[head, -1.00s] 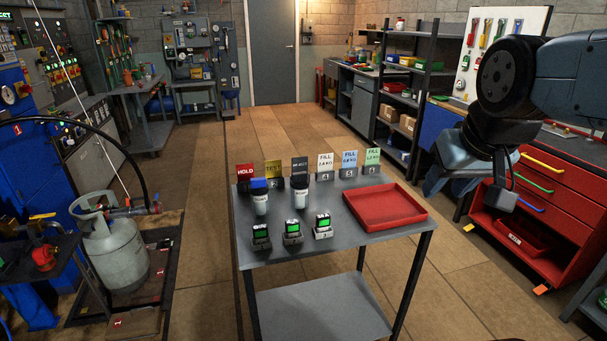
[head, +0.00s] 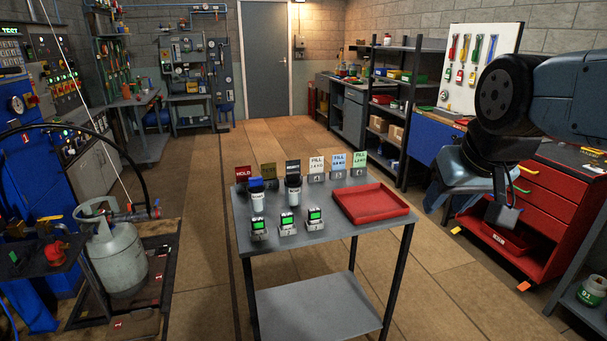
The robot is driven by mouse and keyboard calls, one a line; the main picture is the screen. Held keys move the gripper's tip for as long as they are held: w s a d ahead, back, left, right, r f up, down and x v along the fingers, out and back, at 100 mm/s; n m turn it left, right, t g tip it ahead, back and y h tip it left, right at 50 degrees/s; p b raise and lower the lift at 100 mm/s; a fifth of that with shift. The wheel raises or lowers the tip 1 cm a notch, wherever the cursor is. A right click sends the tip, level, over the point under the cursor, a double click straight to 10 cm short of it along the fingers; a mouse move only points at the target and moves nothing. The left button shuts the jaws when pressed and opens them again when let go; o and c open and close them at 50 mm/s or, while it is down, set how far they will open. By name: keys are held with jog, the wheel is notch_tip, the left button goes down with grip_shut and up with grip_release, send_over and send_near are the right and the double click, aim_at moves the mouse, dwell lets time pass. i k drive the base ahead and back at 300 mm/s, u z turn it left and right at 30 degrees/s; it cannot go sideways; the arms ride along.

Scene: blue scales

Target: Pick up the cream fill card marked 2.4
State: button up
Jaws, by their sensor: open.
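The cream fill card (head: 317,164) stands upright in a small grey holder at the back of the grey table. It is fourth from the left in a row of cards; its number is small and hard to read. A black card (head: 293,167) stands to its left and a pale blue fill card (head: 338,161) to its right. A green fill card (head: 360,160) ends the row. My gripper (head: 470,203) hangs at the right, clear of the table and well away from the cards. It is open and empty, partly hidden by my wrist.
A red drawer cabinet (head: 540,205) stands at the right.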

aim_at(316, 164)
jog(key=z, duration=0.1)
jog(key=i, duration=0.85)
jog(key=u, duration=0.2)
jog(key=k, duration=0.85)
jog(key=z, duration=0.2)
jog(key=i, duration=0.95)
jog(key=u, duration=0.1)
